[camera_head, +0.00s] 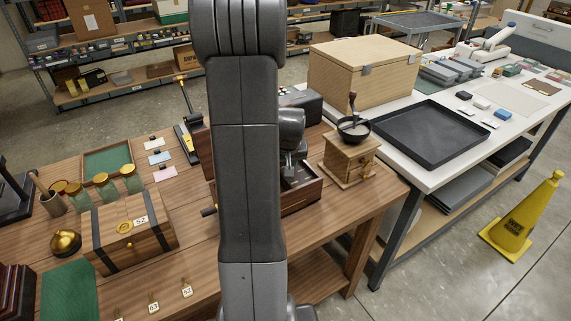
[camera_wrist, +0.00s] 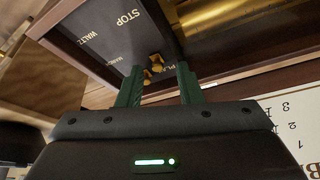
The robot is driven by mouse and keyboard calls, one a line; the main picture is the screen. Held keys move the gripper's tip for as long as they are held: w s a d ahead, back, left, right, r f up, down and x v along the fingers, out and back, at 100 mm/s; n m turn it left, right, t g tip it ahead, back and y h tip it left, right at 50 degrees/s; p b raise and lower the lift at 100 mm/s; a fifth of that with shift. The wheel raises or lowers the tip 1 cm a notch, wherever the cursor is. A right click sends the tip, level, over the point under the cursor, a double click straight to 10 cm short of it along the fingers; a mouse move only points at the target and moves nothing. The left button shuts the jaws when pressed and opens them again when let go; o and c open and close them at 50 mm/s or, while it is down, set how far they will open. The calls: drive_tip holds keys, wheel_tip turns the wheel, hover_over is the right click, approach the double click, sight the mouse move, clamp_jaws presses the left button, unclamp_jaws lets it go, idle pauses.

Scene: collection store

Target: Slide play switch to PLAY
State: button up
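In the wrist view, a dark panel (camera_wrist: 98,42) in a wooden music box carries the labels STOP and WALTZ, a smaller partly readable word, and a word starting "PL" that is partly hidden. Small brass pieces, seemingly the play switch (camera_wrist: 156,62), stand on the panel close to the "PL" lettering. My gripper (camera_wrist: 159,78) has two green fingers, apart, with the brass pieces just beyond and between the tips. I cannot tell whether either finger touches them. In the head view, the wooden box (camera_head: 301,199) is largely hidden behind my arm, and the fingers are not visible.
A brass cylinder (camera_wrist: 215,12) lies beside the panel. A coffee grinder (camera_head: 350,158) stands right of the box. A strapped chest (camera_head: 128,237) and green jars (camera_head: 106,190) stand left. A white table (camera_head: 440,170) with a black tray (camera_head: 424,136) adjoins at right.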

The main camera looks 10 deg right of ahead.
drive_tip(key=shift+s, duration=0.1)
drive_tip(key=b+v, duration=0.1)
drive_tip(key=v, duration=1.2)
drive_tip(key=shift+r, duration=0.35)
drive_tip(key=p+x, duration=0.1)
drive_tip(key=x, duration=1.2)
drive_tip(key=shift+f, duration=0.4)
